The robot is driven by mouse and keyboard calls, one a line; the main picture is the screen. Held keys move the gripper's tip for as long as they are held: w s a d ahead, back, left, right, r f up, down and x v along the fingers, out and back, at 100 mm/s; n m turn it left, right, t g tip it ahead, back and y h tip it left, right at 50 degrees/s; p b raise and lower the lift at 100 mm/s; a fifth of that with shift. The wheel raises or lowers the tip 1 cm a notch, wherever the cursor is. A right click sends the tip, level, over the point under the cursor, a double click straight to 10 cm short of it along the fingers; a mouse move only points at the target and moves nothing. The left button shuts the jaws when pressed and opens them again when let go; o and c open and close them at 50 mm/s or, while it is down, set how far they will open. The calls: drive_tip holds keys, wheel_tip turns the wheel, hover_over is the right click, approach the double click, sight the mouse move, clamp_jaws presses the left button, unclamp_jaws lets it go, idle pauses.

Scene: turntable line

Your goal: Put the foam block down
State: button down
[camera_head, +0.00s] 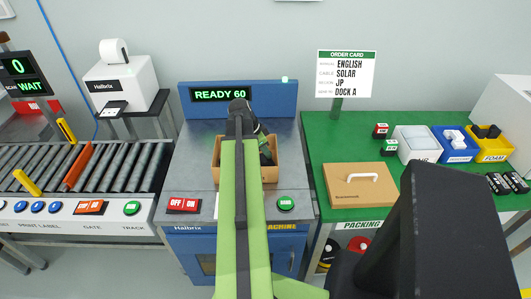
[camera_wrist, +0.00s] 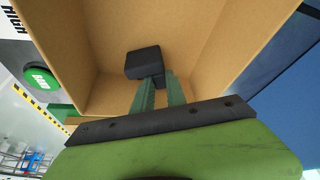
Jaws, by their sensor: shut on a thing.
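My gripper (camera_wrist: 158,82) is shut on a dark foam block (camera_wrist: 143,60), seen in the wrist view at the ends of its green fingers. The block is inside the open cardboard box (camera_wrist: 215,40), between its walls. I cannot tell whether it touches the bottom. In the head view, my gripper (camera_head: 266,150) reaches into the box (camera_head: 271,176) on the grey machine top, and my arm hides much of the box. The foam block cannot be made out there.
A yellow FOAM bin (camera_head: 493,156) with dark blocks stands on the green packing table (camera_head: 318,150) at right, beside blue (camera_head: 456,156) and white bins (camera_head: 419,155). A green button (camera_head: 286,203) is close to the box. A roller conveyor is left.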

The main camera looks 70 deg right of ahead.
drive_tip(key=c, duration=1.3)
unclamp_jaws()
drive_tip(key=shift+f, duration=0.1)
drive_tip(key=shift+c, duration=0.2)
drive_tip(key=shift+r+p, duration=0.4)
drive_tip(key=p+v, duration=1.1)
drive_tip(key=v, duration=0.1)
drive_tip(key=shift+r, duration=0.2)
